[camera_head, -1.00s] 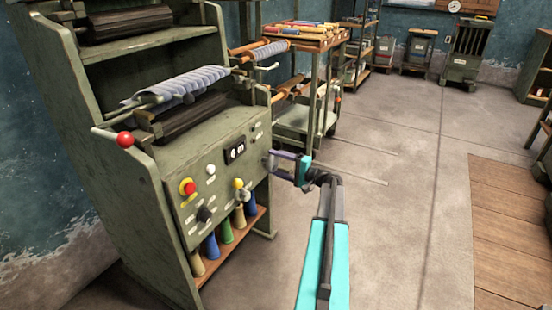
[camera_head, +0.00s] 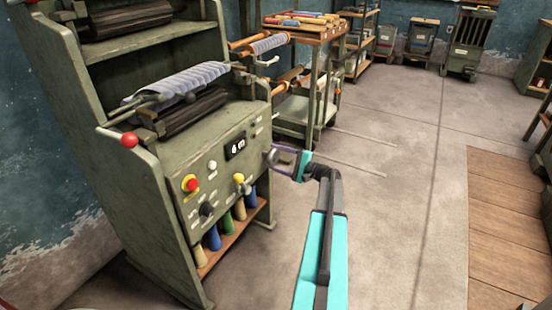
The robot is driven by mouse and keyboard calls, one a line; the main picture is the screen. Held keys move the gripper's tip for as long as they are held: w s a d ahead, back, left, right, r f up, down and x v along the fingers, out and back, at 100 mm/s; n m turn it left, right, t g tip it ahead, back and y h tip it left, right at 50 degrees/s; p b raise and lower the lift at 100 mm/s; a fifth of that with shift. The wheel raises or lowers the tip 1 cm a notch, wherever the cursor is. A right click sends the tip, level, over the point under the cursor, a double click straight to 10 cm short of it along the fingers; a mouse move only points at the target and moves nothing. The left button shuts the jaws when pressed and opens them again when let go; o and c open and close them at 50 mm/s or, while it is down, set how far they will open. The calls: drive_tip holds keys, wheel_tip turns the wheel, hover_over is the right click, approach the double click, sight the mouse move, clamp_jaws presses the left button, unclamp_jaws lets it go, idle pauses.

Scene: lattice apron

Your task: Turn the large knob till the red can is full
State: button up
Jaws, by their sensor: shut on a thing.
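The green machine's control panel (camera_head: 178,167) is at left centre, with a small display (camera_head: 236,147) that seems to read "6 m". My gripper (camera_head: 277,158) is at the panel's right edge, shut on a grey part that looks like the large knob (camera_head: 270,155). The jaws and arm hide most of that knob. I cannot make out a red can in this view. Blue, green and tan cone-shaped things stand on a low shelf (camera_head: 232,247) under the panel.
The panel also bears a red button (camera_head: 190,184), a black knob (camera_head: 206,209) and a yellow-topped lever (camera_head: 239,179). A red-balled lever (camera_head: 128,140) sticks out at left. A wheeled rack (camera_head: 293,114) stands behind my gripper. The floor (camera_head: 395,220) at right is clear.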

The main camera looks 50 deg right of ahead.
drive_tip(key=o, duration=1.1)
drive_tip(key=shift+c, duration=0.2)
drive_tip(key=shift+s, duration=0.1)
drive_tip(key=p+v, duration=0.1)
drive_tip(key=v, duration=1.2)
drive_tip(key=shift+s, duration=0.35)
drive_tip(key=shift+s+d+f, duration=0.1)
